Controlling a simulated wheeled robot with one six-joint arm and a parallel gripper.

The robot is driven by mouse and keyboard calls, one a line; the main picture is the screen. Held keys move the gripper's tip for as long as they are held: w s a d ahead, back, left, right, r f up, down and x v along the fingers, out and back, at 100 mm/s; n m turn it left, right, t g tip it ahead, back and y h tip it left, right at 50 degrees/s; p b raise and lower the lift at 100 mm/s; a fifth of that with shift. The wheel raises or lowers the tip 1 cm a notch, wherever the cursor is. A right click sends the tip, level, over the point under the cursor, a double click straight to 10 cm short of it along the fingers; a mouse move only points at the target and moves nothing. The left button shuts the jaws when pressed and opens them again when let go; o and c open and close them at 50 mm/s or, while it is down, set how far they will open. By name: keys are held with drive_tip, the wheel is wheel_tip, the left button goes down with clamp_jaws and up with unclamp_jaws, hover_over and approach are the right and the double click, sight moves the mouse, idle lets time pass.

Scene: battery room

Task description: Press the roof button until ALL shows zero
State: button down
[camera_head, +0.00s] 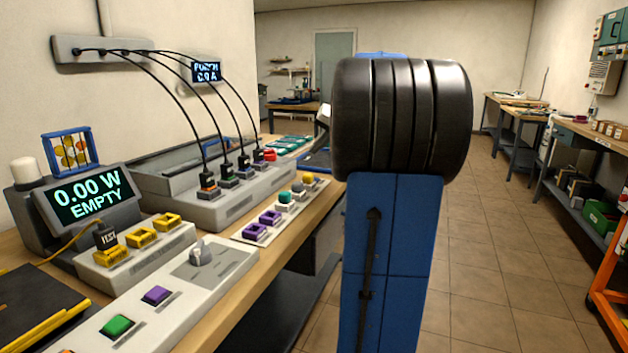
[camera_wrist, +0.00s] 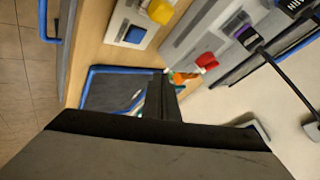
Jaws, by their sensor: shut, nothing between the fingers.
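A near display (camera_head: 88,198) reads "0.00 W EMPTY". I see no display reading ALL, and no button labelled roof. A bench strip holds purple, teal, grey and yellow buttons (camera_head: 284,199). A nearer panel has a green button (camera_head: 118,325) and a purple button (camera_head: 157,294). The wrist view shows a blue button (camera_wrist: 135,35) and a yellow one (camera_wrist: 160,11). My gripper (camera_wrist: 162,92) is shut and empty, apart from these buttons in the picture; my arm hides it in the head view.
Several black cables run from a wall strip (camera_head: 100,48) to plugs on a grey housing (camera_head: 225,207). A red knob (camera_wrist: 207,61) and a blue-edged tray (camera_wrist: 100,72) lie near my gripper in the wrist view. The tiled floor right of the bench is clear.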

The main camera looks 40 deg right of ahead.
sight(317, 180)
drive_tip(key=shift+f, duration=3.35)
drive_tip(key=shift+f, duration=0.15)
drive_tip(key=shift+f, duration=0.3)
drive_tip(key=shift+f, duration=0.35)
drive_tip(key=shift+r, duration=0.1)
idle(0.3)
drive_tip(key=shift+r, duration=0.7)
drive_tip(key=shift+r, duration=0.1)
drive_tip(key=shift+r, duration=2.4)
